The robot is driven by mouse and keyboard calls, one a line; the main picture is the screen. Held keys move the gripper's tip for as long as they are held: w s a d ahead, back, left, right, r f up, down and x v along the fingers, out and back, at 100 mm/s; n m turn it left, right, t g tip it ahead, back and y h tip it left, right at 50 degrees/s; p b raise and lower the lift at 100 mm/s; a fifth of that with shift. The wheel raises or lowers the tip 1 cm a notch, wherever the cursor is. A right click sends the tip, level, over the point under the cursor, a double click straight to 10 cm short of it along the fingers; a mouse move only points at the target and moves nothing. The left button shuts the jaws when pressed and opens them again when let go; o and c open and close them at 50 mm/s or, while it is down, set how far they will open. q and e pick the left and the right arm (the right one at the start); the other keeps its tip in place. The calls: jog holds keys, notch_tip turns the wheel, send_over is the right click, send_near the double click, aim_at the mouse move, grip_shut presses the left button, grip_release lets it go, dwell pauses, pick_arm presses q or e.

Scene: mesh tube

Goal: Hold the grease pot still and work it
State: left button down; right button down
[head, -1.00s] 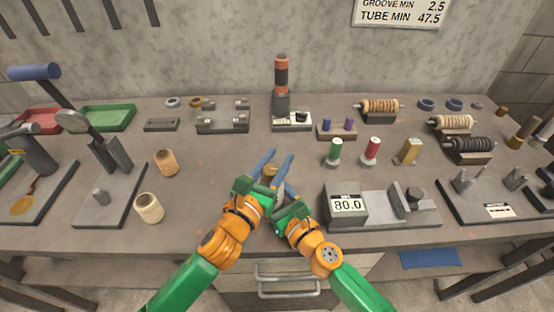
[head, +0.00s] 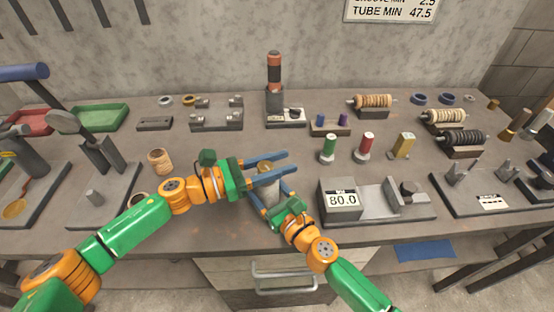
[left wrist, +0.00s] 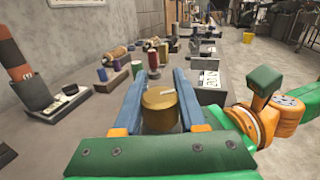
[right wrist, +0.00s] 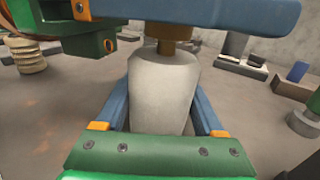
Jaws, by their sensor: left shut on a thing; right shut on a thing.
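The grease pot stands between my two grippers near the front middle of the table. Its pale grey body (right wrist: 163,88) fills the gap between the fingers of my right gripper (right wrist: 163,110), which is shut on it from the front. My left gripper (head: 284,163) comes in from the left, higher up, its blue fingers level and shut on the brass cap (left wrist: 160,108). A white mark shows on top of the cap in the left wrist view. The right wrist view shows a brass neck (right wrist: 174,40) between body and left finger. The pot's base is hidden.
A scale reading 80.0 (head: 341,200) stands close to the right of my right gripper. Thread spools (head: 328,148) stand behind it. A tan spool (head: 160,161) is left of my left arm's wrist, and another is mostly hidden by that arm.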

pick_arm(q)
jog(key=m+g, duration=0.1)
jog(key=g, duration=0.1)
jog(key=m+g, duration=0.1)
jog(key=g, duration=0.1)
jog(key=m+g+h, duration=0.1)
jog(key=shift+s+d+m+g, duration=0.1)
jog(key=shift+s+m+g, duration=0.2)
jog(key=shift+s+g, duration=0.1)
jog(key=shift+s, duration=0.15)
jog(key=shift+c, duration=2.3)
grip_release()
